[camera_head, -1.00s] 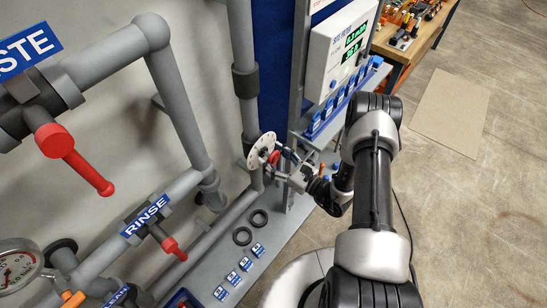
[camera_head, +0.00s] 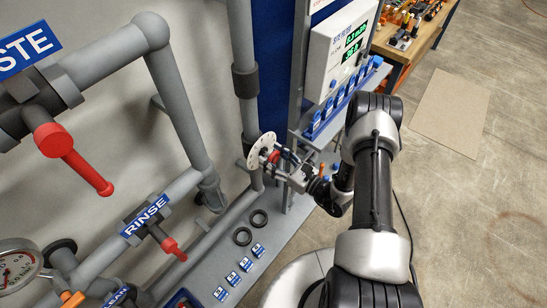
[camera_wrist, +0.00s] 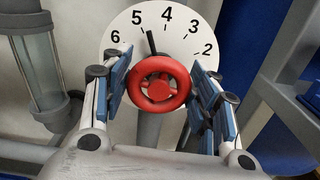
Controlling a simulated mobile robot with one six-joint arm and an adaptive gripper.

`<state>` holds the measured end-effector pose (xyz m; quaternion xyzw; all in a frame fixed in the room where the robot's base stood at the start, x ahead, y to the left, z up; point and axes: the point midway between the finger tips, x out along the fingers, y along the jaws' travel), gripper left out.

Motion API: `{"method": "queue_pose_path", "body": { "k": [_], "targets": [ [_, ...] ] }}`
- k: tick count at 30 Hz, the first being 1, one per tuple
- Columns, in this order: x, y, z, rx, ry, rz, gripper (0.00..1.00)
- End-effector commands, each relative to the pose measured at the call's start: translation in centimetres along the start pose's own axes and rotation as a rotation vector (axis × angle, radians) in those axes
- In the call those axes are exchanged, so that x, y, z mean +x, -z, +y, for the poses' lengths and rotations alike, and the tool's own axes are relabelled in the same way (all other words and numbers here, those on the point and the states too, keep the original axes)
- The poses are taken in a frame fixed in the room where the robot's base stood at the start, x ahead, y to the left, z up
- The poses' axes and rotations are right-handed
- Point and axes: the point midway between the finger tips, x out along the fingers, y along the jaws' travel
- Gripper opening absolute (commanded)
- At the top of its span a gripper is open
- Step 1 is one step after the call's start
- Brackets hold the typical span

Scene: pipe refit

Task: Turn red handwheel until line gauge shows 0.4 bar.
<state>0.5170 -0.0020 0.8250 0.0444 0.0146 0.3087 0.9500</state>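The red handwheel (camera_wrist: 160,84) sits in front of a white round dial (camera_wrist: 188,20) numbered 2 to 6 in the wrist view. A black pointer stands between 4 and 5. My gripper (camera_wrist: 160,76) has one blue-padded finger on each side of the wheel, with narrow gaps showing, so it looks open around it. In the head view the handwheel (camera_head: 273,156) is small and partly covered by my gripper (camera_head: 288,160). A round gauge (camera_head: 15,268) with a red needle is at the left edge, partly cut off; its reading is too small to tell.
A white box with green digits (camera_head: 340,50) stands above a blue rack (camera_head: 342,103). Pipes carry red levers at WASTE (camera_head: 72,158) and RINSE (camera_head: 170,245). Black rings (camera_head: 243,236) and small labels lie on the grey ledge.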

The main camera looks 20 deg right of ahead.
Motion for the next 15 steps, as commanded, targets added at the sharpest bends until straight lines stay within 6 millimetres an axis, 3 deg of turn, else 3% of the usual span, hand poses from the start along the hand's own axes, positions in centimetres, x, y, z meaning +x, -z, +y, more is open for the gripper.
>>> {"method": "queue_pose_path", "body": {
  "k": [6, 15],
  "targets": [
    [0.00, 0.01, 0.00, 0.000, 0.000, 0.000, 0.71],
    [-0.05, 0.00, -0.01, 0.000, 0.000, 0.000, 0.71]
  ]
}}
